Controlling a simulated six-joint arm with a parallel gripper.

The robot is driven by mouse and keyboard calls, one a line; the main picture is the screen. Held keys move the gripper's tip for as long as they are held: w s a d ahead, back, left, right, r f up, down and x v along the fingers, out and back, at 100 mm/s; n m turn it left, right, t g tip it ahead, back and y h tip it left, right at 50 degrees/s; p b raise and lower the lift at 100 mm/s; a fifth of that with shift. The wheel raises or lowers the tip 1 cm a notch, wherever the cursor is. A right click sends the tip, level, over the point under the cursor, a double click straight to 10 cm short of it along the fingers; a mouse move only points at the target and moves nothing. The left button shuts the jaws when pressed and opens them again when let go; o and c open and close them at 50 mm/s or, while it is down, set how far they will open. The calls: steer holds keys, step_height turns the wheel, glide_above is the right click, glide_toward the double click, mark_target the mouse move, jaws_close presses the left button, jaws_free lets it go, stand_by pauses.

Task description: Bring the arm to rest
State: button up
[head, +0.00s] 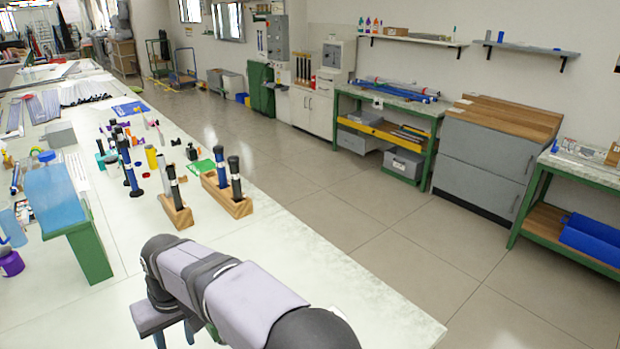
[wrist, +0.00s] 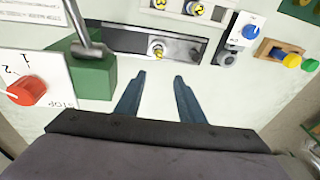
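My gripper (wrist: 160,75) shows in the wrist view with its two blue fingers apart and nothing between them. Pale surface shows between the fingers. In the head view my arm reaches in from the bottom middle, over the near part of the white bench (head: 290,235). Its end points left and down, and the fingertips are not clear there. The arm appears apart from both blocks.
A blue-topped green stand (head: 95,255) is left of my arm. In the wrist view, a red knob (wrist: 27,91), a green block (wrist: 92,78) with a grey lever, and a blue knob (wrist: 250,31) lie around the fingers. The bench right of the blocks is clear.

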steer(key=w+d+r+m, duration=0.1)
steer(key=d+r+m, duration=0.1)
steer(key=d, duration=0.1)
steer(key=w+d+r+m+t+y+p, duration=0.1)
steer(key=w+d+r+m, duration=0.1)
steer(key=d, duration=0.1)
steer(key=w+d+r+m+y, duration=0.1)
steer(key=w+d+r, duration=0.1)
steer(key=d+r, duration=0.1)
steer(key=shift+m+t, duration=0.3)
steer(key=shift+m, duration=0.1)
steer(key=d+f+m+h, duration=0.15)
steer(key=d+f, duration=0.25)
steer(key=d, duration=1)
steer(key=s+d+f+m+g+h, duration=0.1)
steer(key=s+d+f, duration=0.3)
steer(key=s+d, duration=0.3)
steer(key=s+d+f+m+g+h, duration=0.1)
steer(key=s+d+f, duration=0.3)
steer(key=d, duration=1.2)
steer(key=s, duration=0.3)
steer(key=shift+s+h, duration=0.15)
steer(key=shift+h, duration=0.2)
steer(key=shift+o, duration=1)
steer(key=shift+a, duration=0.1)
